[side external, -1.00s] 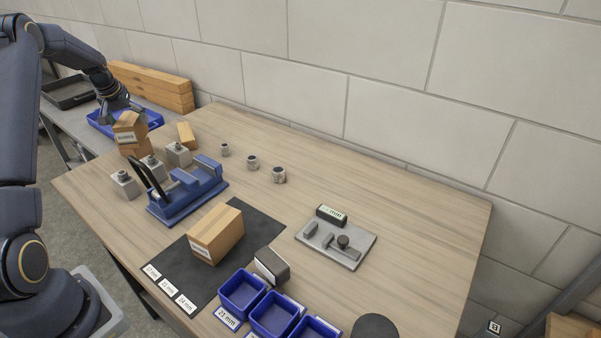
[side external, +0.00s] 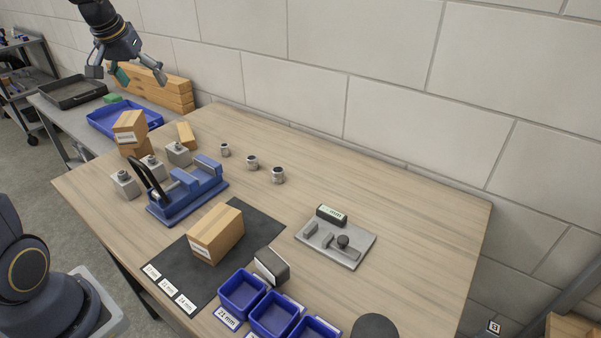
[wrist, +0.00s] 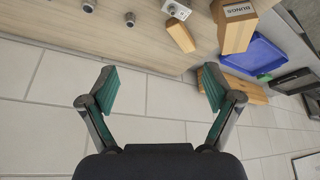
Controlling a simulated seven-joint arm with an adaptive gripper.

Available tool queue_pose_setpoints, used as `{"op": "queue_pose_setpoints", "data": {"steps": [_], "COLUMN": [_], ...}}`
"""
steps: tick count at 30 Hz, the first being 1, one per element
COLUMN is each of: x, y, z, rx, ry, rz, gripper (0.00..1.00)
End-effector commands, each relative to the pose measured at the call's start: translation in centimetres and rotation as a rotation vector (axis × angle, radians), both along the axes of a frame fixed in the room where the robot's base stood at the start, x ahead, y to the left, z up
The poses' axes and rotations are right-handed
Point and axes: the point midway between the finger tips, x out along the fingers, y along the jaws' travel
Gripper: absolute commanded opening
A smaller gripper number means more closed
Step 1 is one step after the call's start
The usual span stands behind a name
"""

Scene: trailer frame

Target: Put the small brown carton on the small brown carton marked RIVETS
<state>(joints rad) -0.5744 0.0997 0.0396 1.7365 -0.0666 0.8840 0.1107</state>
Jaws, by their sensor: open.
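A small brown carton (side external: 130,124) sits on top of another small brown carton (side external: 136,151) at the left back of the table, slightly turned against it. The upper carton bears a white label, too small to read in the side view. In the wrist view, a carton (wrist: 232,35) at the top edge has a label that seems to read BUNGS. The lower carton is mostly hidden, and I cannot read any RIVETS mark. My gripper (side external: 140,76) is open and empty, raised above and behind the stack; its spread fingers (wrist: 160,80) show teal pads.
A blue vise-like fixture (side external: 188,190) and grey blocks (side external: 178,154) stand close in front of the stack. A wooden block (side external: 186,135) lies beside it. A blue tray (side external: 155,119) and timber (side external: 165,88) are behind. A larger carton (side external: 217,232) stands on the black mat.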

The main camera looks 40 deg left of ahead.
Motion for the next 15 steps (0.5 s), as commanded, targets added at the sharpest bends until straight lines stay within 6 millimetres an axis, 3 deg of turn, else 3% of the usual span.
{"op": "queue_pose_setpoints", "data": {"steps": [1, 3, 6, 10, 15], "x": [-1.1, -3.5, -7.7, -12.7, -16.3], "y": [-4.9, -10.6, -17.0, -21.9, -24.3], "z": [1.2, 1.7, 1.2, -0.7, -2.7], "rx": [0.007, 0.011, 0.016, 0.026, 0.031], "ry": [-0.015, -0.026, -0.04, -0.054, -0.061], "rz": [-0.077, -0.171, -0.299, -0.43, -0.518], "gripper": [0.89, 0.89, 0.89, 0.89, 0.89]}}
